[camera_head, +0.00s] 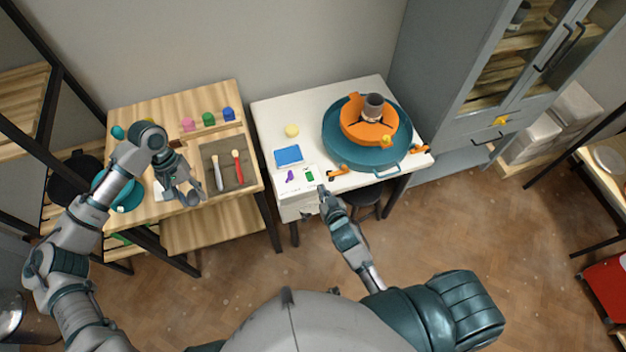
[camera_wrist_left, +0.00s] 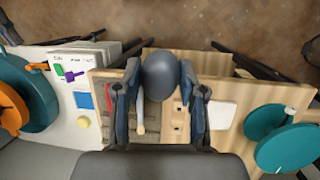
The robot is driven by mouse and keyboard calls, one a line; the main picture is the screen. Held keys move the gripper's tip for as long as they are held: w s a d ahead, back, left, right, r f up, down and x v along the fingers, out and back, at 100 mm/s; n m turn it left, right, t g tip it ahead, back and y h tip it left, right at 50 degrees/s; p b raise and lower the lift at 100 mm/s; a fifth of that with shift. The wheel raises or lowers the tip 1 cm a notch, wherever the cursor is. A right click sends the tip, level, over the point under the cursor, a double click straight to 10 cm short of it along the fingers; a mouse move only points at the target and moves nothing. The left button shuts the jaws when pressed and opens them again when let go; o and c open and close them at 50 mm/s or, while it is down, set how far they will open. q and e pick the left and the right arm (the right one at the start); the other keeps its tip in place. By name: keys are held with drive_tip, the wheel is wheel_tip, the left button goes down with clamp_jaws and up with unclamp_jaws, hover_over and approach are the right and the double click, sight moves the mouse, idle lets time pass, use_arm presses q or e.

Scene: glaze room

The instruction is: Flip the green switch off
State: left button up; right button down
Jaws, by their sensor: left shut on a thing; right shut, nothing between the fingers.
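The green switch (camera_head: 309,175) sits on a white panel at the front edge of the white table, right of a purple switch (camera_head: 290,176). Both also show in the left wrist view, green (camera_wrist_left: 58,70) and purple (camera_wrist_left: 70,76). Whether the green switch is on or off is too small to tell. My right gripper (camera_head: 322,189) is shut and empty, just in front and right of the green switch, apart from it as far as I can see. My left gripper (camera_head: 187,197) is over the wooden table, shut on a dark grey rounded thing (camera_wrist_left: 161,74).
A teal wheel (camera_head: 337,150) with an orange ring and dark cup stands behind the switches. Orange handles (camera_head: 338,172) lie right of them. A blue pad (camera_head: 288,156) and yellow ball (camera_head: 292,130) are behind. Brushes (camera_head: 239,167) lie on a dark mat left.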

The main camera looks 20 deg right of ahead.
use_arm(q)
drive_tip(key=shift+d+f+b, duration=0.1)
drive_tip(key=shift+f+b, duration=0.25)
drive_tip(key=shift+f, duration=0.05)
use_arm(e)
hover_over(314, 186)
wheel_tip(314, 186, down, 4)
drive_tip(key=shift+d+r, duration=0.15)
use_arm(q)
drive_tip(key=shift+w+f, duration=0.1)
drive_tip(key=shift+f, duration=0.15)
use_arm(e)
wheel_tip(314, 186, down, 3)
drive_tip(key=shift+w+f, duration=0.15)
drive_tip(key=shift+f, duration=0.45)
use_arm(q)
drive_tip(key=shift+b, duration=0.3)
